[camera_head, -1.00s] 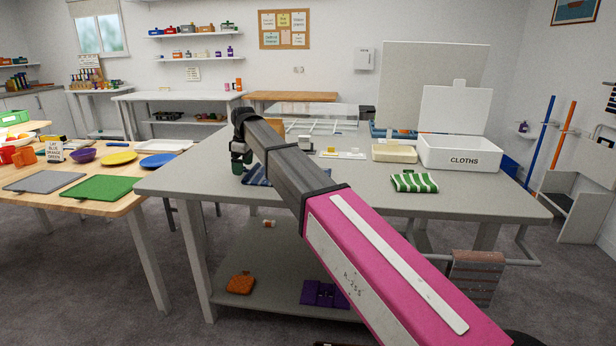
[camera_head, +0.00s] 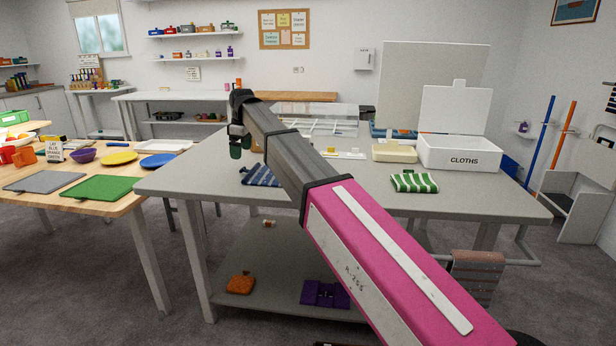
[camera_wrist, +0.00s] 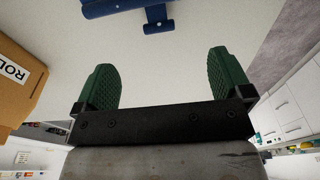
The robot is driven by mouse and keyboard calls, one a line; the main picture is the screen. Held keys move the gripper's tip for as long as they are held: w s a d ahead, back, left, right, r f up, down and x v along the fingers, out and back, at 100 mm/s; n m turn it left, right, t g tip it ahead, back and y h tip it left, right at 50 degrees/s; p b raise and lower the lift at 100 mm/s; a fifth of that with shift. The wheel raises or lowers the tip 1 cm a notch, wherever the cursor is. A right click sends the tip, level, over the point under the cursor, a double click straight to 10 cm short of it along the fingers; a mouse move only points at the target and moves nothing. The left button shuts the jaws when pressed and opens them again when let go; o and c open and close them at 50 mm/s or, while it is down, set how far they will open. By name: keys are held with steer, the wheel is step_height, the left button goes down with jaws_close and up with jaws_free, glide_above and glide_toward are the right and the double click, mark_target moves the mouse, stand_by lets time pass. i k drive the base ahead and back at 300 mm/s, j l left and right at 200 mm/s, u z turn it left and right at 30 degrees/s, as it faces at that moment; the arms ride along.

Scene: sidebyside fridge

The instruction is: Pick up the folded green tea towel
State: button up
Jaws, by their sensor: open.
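The folded green tea towel (camera_head: 414,183), green with white stripes, lies on the grey table in front of the white box in the head view. My gripper (camera_head: 238,146) is above the table's left part, well to the left of the towel. In the wrist view my gripper (camera_wrist: 172,80) shows two green fingertips wide apart with nothing between them. The green towel is not in the wrist view.
A blue striped cloth (camera_head: 262,175) lies on the grey table (camera_head: 340,195), partly behind my arm. The open white CLOTHS box (camera_head: 458,152) and a beige box (camera_head: 394,152) stand behind the towel. The table's right front is clear.

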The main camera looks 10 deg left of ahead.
mark_target(411, 182)
steer(key=k, duration=1)
